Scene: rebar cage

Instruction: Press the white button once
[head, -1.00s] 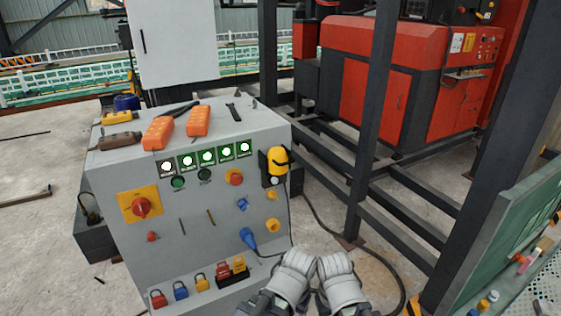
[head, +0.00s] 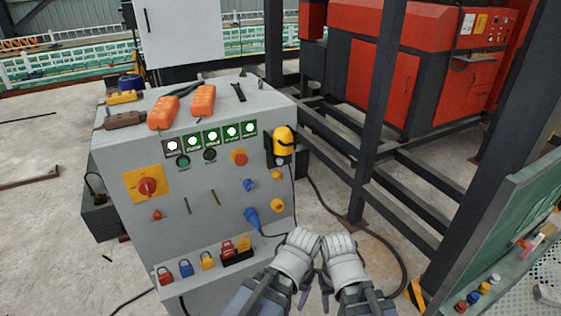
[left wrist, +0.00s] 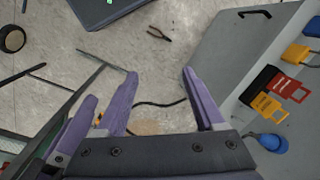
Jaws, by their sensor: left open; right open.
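The white button (head: 172,146) is the lit round one at the left end of a row on the grey control cabinet (head: 225,190). Several lit green ones stand to its right. Nothing covers it in the head view. My left gripper (head: 304,298) and right gripper (head: 326,300) hang close together at the bottom centre, right of the cabinet's lower front and apart from the button. Their purple fingers show only partly there. In the left wrist view, my left gripper (left wrist: 160,73) is open and empty over the floor. The white button does not show in that view.
A red rotary switch (head: 148,187), a blue plug (head: 252,217) and several padlocks (head: 186,268) are on the cabinet front. Orange pendants (head: 203,102) lie on top. A dark steel frame (head: 370,110) stands to the right. Pliers (left wrist: 158,34) lie on the floor.

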